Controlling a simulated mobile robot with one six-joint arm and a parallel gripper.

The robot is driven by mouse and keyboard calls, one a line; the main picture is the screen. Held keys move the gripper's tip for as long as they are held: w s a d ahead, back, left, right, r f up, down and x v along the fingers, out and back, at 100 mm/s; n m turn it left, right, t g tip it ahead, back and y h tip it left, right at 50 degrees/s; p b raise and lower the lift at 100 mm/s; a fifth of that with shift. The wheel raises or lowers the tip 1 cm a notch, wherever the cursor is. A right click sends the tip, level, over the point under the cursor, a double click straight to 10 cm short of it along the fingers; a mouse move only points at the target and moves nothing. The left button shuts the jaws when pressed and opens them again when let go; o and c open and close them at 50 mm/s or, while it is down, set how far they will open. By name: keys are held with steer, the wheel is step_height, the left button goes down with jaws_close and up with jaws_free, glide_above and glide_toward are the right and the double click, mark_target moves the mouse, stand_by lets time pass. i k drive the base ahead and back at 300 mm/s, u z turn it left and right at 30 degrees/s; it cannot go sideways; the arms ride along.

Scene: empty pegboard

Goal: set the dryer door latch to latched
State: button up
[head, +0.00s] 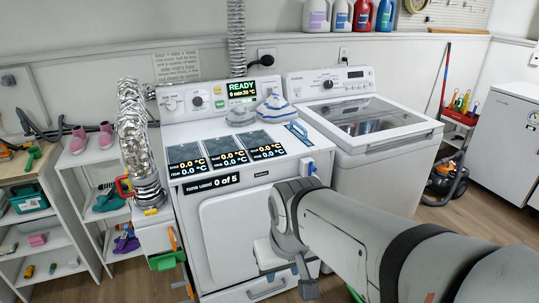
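The white dryer (222,188) stands in the middle of the head view, with a green READY display on its back panel. Its front door (232,232) looks closed, though its right side is hidden behind my arm. A small blue lever on a white plate (311,168) sits at the dryer's upper right front edge; I cannot tell whether it is the door latch or which setting it is in. My gripper (287,276) is low in front of the door's right part. Its fingers are mostly hidden by my wrist, so its opening and any contact are unclear.
A washer (362,120) stands close on the dryer's right. A silver duct (135,140) and shelves (60,235) are on the left. A green-and-orange dustpan set (168,259) hangs by the dryer's left front.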

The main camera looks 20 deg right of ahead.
mark_target(312, 167)
steer(key=z, duration=0.05)
steer(key=i, duration=0.9)
steer(key=u, duration=0.05)
